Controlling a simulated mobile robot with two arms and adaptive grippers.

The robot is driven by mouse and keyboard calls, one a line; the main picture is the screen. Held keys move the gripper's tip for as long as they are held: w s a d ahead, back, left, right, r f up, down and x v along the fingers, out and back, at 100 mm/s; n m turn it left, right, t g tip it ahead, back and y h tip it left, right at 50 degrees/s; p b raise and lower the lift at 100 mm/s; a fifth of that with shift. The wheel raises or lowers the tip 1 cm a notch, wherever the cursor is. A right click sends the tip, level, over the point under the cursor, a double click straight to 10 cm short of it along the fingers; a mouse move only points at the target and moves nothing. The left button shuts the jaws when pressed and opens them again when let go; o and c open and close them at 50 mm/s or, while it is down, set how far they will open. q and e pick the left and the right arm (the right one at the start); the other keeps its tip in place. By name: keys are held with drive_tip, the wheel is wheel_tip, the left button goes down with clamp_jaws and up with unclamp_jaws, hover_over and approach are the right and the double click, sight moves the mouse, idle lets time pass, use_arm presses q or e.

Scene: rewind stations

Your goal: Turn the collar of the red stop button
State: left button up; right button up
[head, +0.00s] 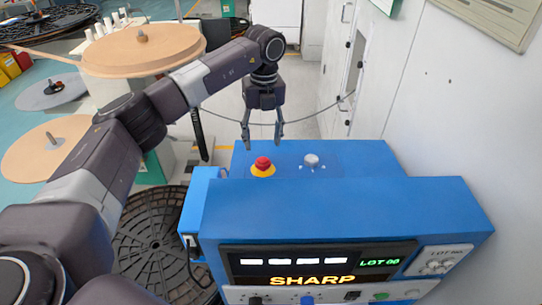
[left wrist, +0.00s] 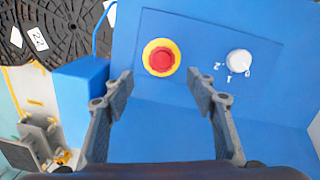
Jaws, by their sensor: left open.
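The red stop button (head: 263,163) stands on its yellow collar (head: 262,171) on the blue top of the machine. In the left wrist view the red cap (left wrist: 161,61) and the yellow ring (left wrist: 147,57) show from above. My left gripper (head: 262,144) is open and empty, pointing down above and behind the button in the head view. In the left wrist view its two fingertips (left wrist: 160,83) lie either side of the button's line, with the button a little beyond them. Nothing hides the button. My right gripper is not in view.
A grey knob (head: 312,160) sits to the right of the button on the blue machine (head: 330,200). The machine's front has a lit SHARP display (head: 312,280). A white wall is on the right; large reels (head: 142,48) stand on the left.

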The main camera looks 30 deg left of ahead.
sight(263, 159)
use_arm(q)
drive_tip(key=shift+w+f, duration=0.5)
drive_tip(key=shift+f, duration=0.4)
drive_tip(key=f, duration=0.2)
drive_tip(key=f+p, duration=0.1)
drive_tip(key=s+f+p, duration=0.1)
drive_tip(key=f, duration=0.1)
drive_tip(key=shift+a+f, duration=0.1)
drive_tip(key=shift+f, duration=0.2)
drive_tip(key=shift+w+f, duration=0.25)
drive_tip(key=shift+f, duration=0.2)
drive_tip(key=shift+s, duration=0.15)
drive_tip(key=shift+c, duration=0.9)
drive_tip(key=c, duration=1)
